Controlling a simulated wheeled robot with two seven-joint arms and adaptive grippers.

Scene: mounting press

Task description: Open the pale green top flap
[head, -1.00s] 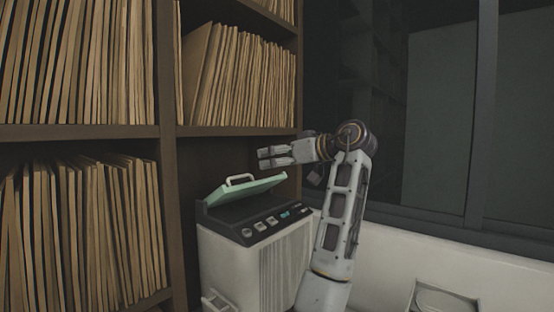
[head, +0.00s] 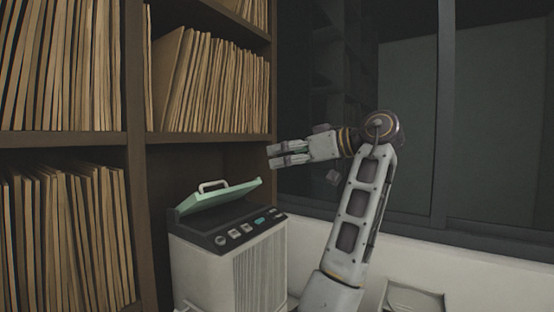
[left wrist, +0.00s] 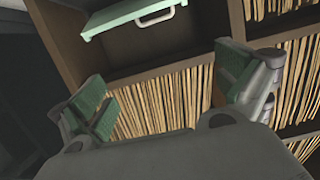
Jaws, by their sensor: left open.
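The pale green top flap (head: 225,195) of the press is raised part way and slants up to the right, with a dark gap under its right edge. Its light handle (head: 213,185) stands on top. The flap also shows at the top of the left wrist view (left wrist: 125,22), with its handle beside it. My left gripper (head: 272,155) is above and to the right of the flap, apart from it. Its fingers are spread and nothing is between them; they also show in the left wrist view (left wrist: 165,95). My right gripper is not in view.
The press body (head: 225,265) is pale, with a dark button panel (head: 240,232) in front of the flap. Shelves full of folders (head: 60,230) stand to the left and behind. A dark window frame (head: 450,120) is on the right.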

